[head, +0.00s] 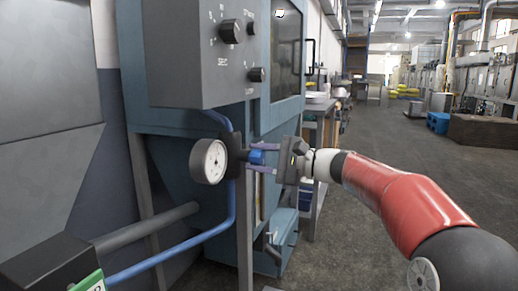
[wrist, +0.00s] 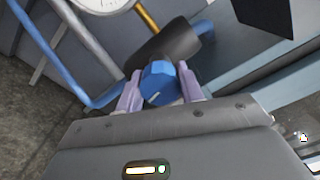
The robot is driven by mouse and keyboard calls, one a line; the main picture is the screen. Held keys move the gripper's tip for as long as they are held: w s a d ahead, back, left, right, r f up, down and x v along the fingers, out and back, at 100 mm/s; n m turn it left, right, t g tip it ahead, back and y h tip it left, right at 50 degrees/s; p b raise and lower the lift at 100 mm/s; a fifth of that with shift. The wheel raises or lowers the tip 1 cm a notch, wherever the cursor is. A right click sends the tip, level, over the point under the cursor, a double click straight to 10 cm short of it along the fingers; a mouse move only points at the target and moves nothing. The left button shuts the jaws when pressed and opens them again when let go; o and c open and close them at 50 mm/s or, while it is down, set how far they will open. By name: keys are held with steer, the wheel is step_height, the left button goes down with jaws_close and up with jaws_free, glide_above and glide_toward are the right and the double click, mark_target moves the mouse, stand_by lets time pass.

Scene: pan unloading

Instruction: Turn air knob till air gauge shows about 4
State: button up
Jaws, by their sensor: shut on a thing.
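The air knob is blue and sits on a dark regulator body. In the wrist view the knob (wrist: 158,82) lies between my two purple fingers, with a pale mark on its face. My gripper (head: 263,159) is shut on the knob in the head view, coming from the right; its fingertips also show in the wrist view (wrist: 159,88). The air gauge (head: 208,161) is a round white dial left of the regulator. Its needle is too small to read. In the wrist view only the lower edge of the gauge (wrist: 100,3) shows.
A grey control box (head: 205,50) with black knobs hangs above the regulator on a blue machine cabinet (head: 284,60). A blue hose (head: 180,246) runs from the regulator to the lower left. Open floor (head: 400,150) lies to the right.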

steer(key=shift+r+m+p, duration=0.1)
steer(key=shift+m+p, duration=0.85)
steer(key=shift+m, duration=0.35)
steer(key=o, duration=1)
steer(key=shift+d, duration=0.1)
steer(key=v, duration=0.7)
steer(key=shift+d, duration=0.3)
steer(key=shift+s, duration=0.1)
